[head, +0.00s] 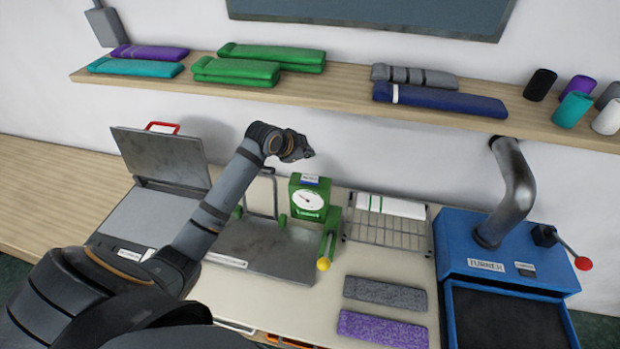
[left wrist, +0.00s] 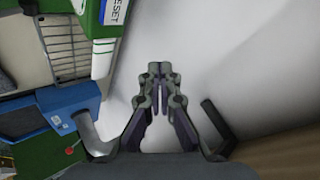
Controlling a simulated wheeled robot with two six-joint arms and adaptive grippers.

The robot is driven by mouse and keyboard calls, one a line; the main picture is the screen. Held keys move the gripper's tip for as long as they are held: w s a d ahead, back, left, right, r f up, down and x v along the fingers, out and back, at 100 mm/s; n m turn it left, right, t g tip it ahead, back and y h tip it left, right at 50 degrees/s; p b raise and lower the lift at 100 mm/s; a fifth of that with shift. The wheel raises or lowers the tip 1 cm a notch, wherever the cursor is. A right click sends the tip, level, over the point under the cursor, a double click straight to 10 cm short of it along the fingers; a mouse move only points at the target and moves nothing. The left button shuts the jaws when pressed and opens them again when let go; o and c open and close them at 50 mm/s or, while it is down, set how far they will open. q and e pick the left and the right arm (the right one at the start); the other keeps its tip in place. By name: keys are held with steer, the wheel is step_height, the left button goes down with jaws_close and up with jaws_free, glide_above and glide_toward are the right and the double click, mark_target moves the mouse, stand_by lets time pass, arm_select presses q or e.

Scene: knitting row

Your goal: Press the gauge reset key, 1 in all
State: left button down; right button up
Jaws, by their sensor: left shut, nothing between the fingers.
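The green gauge (head: 302,212) with a round white dial stands at the back of the table, below the shelf. A small blue and white label, the reset key's place (head: 311,181), sits on its top. In the left wrist view the green gauge (left wrist: 87,22) is at the upper left, with a white plate reading RESET (left wrist: 115,12); the key itself is hard to make out. My left gripper (head: 305,152) is shut and empty, above the gauge top and apart from it. It also shows in the left wrist view (left wrist: 158,72), pointing at pale wall. My right gripper is not seen.
A wooden shelf (head: 340,100) with folded knitwear runs above, behind my left gripper. A grey metal plate (head: 265,245) and a yellow-tipped lever (head: 324,264) are in front of the gauge. A wire rack (head: 385,232) and the blue turner (head: 510,270) stand to the right.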

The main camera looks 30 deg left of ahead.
arm_select(q)
glide_above(308, 180)
step_height(308, 180, down, 5)
steer(key=shift+w+f, duration=0.1)
step_height(308, 180, down, 3)
steer(key=shift+r+b, duration=0.1)
steer(key=shift+b, duration=0.7)
steer(key=shift+f, duration=0.3)
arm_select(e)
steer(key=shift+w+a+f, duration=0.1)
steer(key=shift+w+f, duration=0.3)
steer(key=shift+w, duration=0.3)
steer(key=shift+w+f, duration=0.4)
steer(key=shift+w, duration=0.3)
arm_select(q)
steer(key=shift+f, duration=0.4)
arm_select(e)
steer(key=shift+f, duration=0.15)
